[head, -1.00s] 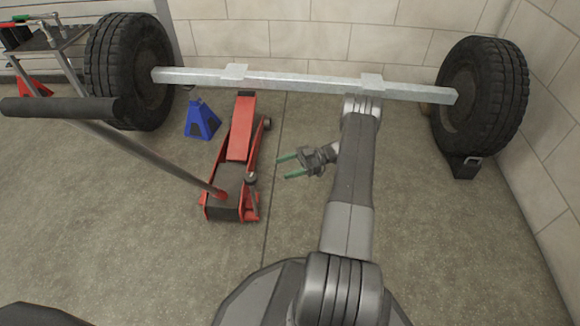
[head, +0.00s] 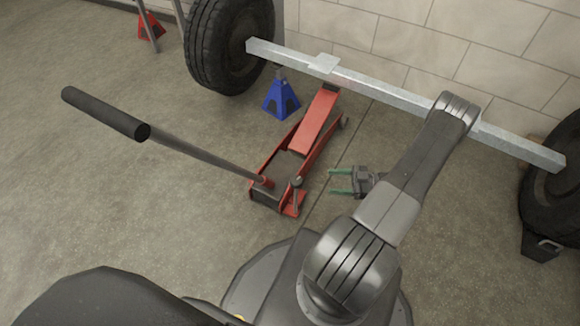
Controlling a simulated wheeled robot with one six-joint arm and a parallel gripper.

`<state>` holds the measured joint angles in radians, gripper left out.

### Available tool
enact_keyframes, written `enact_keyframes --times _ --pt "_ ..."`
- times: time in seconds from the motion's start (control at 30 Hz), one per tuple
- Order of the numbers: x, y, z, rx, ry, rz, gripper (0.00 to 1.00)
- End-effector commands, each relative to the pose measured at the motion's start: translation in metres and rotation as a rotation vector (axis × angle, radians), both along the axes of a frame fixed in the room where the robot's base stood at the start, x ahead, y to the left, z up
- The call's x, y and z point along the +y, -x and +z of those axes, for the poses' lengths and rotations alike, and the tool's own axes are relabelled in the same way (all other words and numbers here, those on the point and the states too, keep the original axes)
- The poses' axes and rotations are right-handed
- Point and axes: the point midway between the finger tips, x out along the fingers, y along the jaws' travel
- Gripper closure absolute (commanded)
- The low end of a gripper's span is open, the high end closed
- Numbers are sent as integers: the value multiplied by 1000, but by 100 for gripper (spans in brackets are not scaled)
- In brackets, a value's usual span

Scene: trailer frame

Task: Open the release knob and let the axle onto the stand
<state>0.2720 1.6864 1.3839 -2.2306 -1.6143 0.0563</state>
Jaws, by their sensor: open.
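The red floor jack (head: 316,124) stands on the floor with its lifting end under the grey axle beam (head: 390,96). Its long handle (head: 105,112) slants up to the left. The release knob (head: 297,182) appears as a small grey knob at the jack's rear, near the handle's foot. The blue stand (head: 281,98) is upright under the axle beside the left wheel; whether it touches the axle is unclear. My gripper (head: 338,182), with green fingers, is open and empty, to the right of the knob and apart from it, fingers pointing left.
The left wheel (head: 228,45) and the right wheel (head: 553,185) are at the axle's ends. A black chock (head: 540,243) sits by the right wheel. A red stand (head: 150,26) is at the back left. A block wall (head: 420,40) closes the back. The left floor is clear.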

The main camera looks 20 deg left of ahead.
Motion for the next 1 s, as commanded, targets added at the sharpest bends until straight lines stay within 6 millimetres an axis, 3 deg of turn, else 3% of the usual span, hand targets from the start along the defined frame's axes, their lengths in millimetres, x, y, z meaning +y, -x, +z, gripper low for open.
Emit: enact_keyframes --times 0.17,0.7,1.0 --pt "13 8 -1 1 -1 -1 40" --pt "104 45 -2 1 0 2 40" --pt "125 53 -1 0 0 -1 40"
